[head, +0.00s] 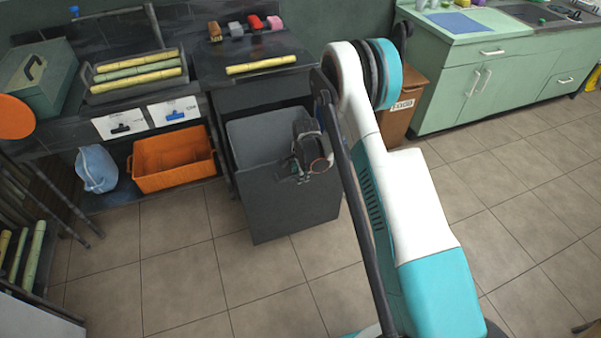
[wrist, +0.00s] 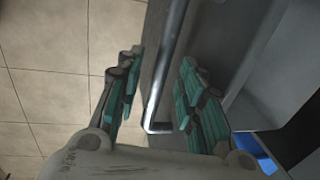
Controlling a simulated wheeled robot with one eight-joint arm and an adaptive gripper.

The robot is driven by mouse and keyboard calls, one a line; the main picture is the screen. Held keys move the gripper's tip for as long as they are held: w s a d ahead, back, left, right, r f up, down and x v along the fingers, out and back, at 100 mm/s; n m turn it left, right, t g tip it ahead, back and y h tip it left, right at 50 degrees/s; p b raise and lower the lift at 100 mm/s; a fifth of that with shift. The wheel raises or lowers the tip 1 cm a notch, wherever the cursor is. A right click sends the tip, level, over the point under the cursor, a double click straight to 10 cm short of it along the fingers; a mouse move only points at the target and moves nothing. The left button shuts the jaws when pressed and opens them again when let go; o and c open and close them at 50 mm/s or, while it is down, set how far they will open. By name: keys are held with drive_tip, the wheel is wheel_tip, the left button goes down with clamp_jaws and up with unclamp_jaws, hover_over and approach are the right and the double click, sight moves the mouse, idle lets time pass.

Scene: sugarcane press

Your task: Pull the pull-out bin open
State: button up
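The pull-out bin (head: 295,205) stands out from under the dark counter, with its dark grey front panel forward and its open lighter grey inside showing behind. My gripper (head: 308,167) is at the top of the front panel. In the wrist view my gripper (wrist: 162,57) is open, with its teal-padded fingers spread apart. A silver bar handle (wrist: 171,60) runs between them, and I see no clear contact with either finger. In the head view my gripper and arm hide the handle and part of the bin's right side.
An orange crate (head: 172,160) and a blue-grey jug (head: 96,168) sit on the low shelf to the left. A brown bin marked FOOD (head: 398,118) and green cabinets (head: 465,92) stand to the right. The tiled floor (head: 190,250) before the bin is clear.

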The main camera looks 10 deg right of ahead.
wheel_tip(320, 180, up, 12)
drive_tip(key=s, duration=0.2)
drive_tip(key=shift+s, duration=0.15)
idle(0.4)
drive_tip(key=shift+d+f, duration=0.1)
drive_tip(key=s+r+n+t, duration=0.1)
drive_tip(key=s+r+n, duration=0.4)
drive_tip(key=r, duration=0.7)
drive_tip(key=s+r+n+t, duration=0.1)
drive_tip(key=s+r+n, duration=0.2)
drive_tip(key=s+r, duration=0.7)
drive_tip(key=s+r+n+t, duration=0.1)
drive_tip(key=s+r+n, duration=0.2)
drive_tip(key=s, duration=0.6)
drive_tip(key=s+r+n+t, duration=0.2)
drive_tip(key=s+r+n, duration=0.2)
drive_tip(key=s, duration=0.6)
drive_tip(key=shift+s+d+r+n, duration=0.25)
drive_tip(key=shift+d+n, duration=0.15)
drive_tip(key=shift+n, duration=0.5)
